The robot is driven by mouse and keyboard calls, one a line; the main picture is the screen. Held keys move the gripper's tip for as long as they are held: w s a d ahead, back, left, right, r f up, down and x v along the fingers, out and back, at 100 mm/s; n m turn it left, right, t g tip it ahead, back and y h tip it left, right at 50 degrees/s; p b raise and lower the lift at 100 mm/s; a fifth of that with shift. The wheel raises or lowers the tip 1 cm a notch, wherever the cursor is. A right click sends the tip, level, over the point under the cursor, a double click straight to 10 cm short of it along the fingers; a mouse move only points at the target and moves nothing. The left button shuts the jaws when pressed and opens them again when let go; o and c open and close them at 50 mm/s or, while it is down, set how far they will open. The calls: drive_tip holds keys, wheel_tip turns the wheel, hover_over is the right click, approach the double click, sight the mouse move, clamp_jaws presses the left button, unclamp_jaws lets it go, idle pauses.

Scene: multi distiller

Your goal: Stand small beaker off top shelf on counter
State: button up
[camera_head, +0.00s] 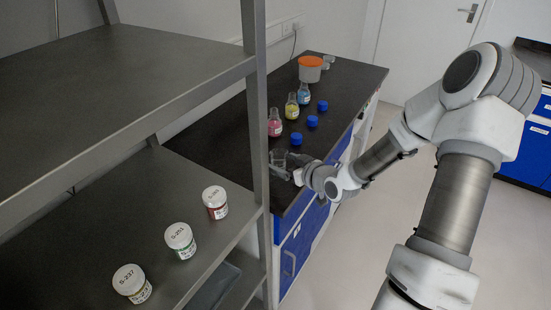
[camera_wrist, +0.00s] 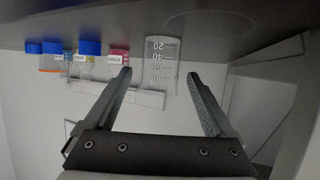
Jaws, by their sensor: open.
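The small clear beaker (camera_head: 278,157) stands upright on the dark counter (camera_head: 210,135), near its front edge and close to the shelf post. In the wrist view, where the counter appears at the top, the beaker (camera_wrist: 161,55) shows its white graduation marks and its base rests on the counter surface. My gripper (camera_head: 289,169) is low over the counter beside the beaker. In the wrist view my gripper (camera_wrist: 160,78) is open, with one finger on each side of the beaker and visible gaps between. The top shelf (camera_head: 120,85) shows bare in the head view.
Flasks with pink (camera_head: 275,125), yellow (camera_head: 292,108) and blue (camera_head: 304,95) contents stand farther along the counter, with several blue caps (camera_head: 312,121) in front. An orange-lidded tub (camera_head: 310,70) is beyond. Three labelled jars (camera_head: 180,240) stand on the lower shelf. A metal post (camera_head: 256,120) rises nearby.

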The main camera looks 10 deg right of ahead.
drive_tip(key=v, duration=0.6)
drive_tip(key=shift+p, duration=0.3)
